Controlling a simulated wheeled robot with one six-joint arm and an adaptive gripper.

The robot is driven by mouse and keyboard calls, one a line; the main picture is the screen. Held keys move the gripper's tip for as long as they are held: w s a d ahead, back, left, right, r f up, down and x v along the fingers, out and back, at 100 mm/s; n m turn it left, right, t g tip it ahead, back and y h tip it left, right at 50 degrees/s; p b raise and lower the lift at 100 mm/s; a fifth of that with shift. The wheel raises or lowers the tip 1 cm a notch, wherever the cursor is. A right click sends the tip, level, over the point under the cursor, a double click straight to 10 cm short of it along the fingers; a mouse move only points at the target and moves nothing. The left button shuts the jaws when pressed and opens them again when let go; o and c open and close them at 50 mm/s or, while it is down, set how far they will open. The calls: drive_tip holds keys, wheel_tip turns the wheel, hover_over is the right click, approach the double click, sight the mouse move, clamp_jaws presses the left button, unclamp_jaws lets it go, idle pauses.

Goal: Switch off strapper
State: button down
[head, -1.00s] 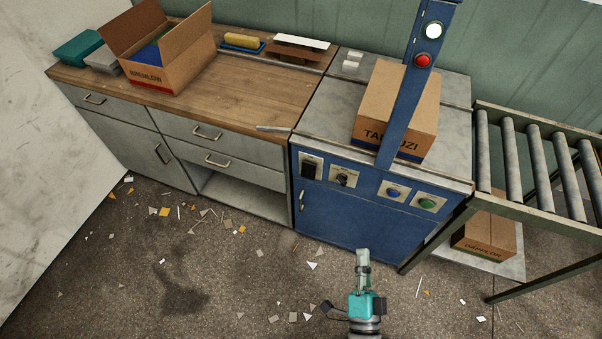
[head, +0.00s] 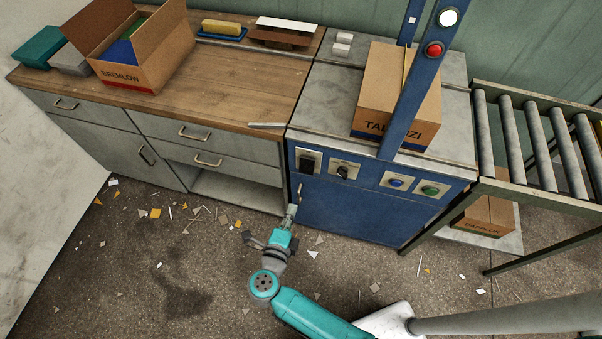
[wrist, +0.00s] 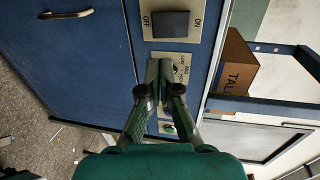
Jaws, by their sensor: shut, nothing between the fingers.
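The strapper is a blue cabinet (head: 350,212) with a grey top and a blue arch (head: 410,105). Its front panel has a black rocker switch (head: 308,163) at the left, also in the wrist view (wrist: 171,24) between the words OFF and ON. Beside it are a selector knob (head: 343,172), a blue button (head: 396,183) and a green button (head: 430,190). The arch carries a white lamp (head: 448,17) and a red button (head: 433,49). My gripper (head: 291,210) is shut and empty, in front of the cabinet and apart from the switch. In the wrist view its fingers (wrist: 164,66) partly hide the selector plate.
A strapped carton (head: 390,95) stands on the strapper under the arch. A roller conveyor (head: 520,150) adjoins on the right. A wooden-topped counter (head: 200,100) with an open carton (head: 145,65) is on the left. The scrap-strewn floor (head: 130,250) in front is free of large objects.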

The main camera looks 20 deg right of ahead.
sight(306, 171)
idle(0.3)
drive_tip(key=x, duration=1.4)
drive_tip(key=shift+d, duration=0.15)
drive_tip(key=shift+w+d+f+t+h, duration=0.2)
drive_tip(key=shift+w+t+h, duration=0.1)
drive_tip(key=shift+t, duration=0.1)
drive_tip(key=shift+s, duration=0.1)
